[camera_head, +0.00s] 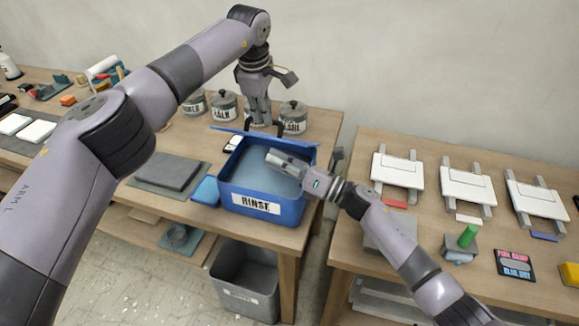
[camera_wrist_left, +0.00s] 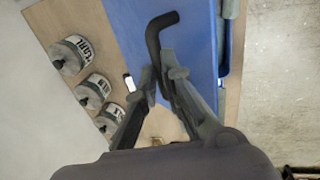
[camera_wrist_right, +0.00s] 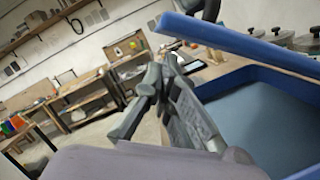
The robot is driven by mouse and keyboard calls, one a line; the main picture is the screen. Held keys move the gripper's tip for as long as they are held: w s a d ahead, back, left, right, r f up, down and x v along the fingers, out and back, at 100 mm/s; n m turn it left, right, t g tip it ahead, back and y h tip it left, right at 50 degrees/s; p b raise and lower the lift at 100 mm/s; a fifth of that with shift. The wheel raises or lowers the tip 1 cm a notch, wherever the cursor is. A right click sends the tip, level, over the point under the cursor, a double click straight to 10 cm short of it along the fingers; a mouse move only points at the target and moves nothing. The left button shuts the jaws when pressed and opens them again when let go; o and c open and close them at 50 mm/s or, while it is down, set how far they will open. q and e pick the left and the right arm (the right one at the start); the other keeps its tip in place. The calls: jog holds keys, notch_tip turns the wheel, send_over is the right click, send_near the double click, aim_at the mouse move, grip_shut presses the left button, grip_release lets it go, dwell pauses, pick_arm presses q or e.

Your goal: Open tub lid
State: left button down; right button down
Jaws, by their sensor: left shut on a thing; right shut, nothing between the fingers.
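The blue tub (camera_head: 300,205) labelled RINSE stands near the front right of the left table, its blue-grey inside showing. Its blue lid (camera_head: 226,129) shows as a thin edge behind the tub's opening. The lid (camera_wrist_left: 195,40) fills much of the left wrist view; in the right wrist view the lid (camera_wrist_right: 240,45) is apart from and above the tub's rim. My left gripper (camera_head: 262,122) is shut on the lid's black bent handle (camera_wrist_left: 155,38). My right gripper (camera_head: 270,157) is shut and empty over the tub's opening. The handle's gripped part is partly hidden.
Lidded jars (camera_head: 222,107) stand behind the tub near the wall. A grey block (camera_head: 168,172) and a blue pad (camera_head: 206,190) lie left of it. A grey bin (camera_head: 245,285) is below. A floor gap separates the right table (camera_head: 340,230), which holds white boards (camera_head: 397,170).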

pick_arm(q)
jog(key=shift+f, duration=0.4)
pick_arm(e)
jog(key=x, duration=0.3)
jog(key=shift+w+a, duration=0.2)
jog(key=shift+a, duration=0.05)
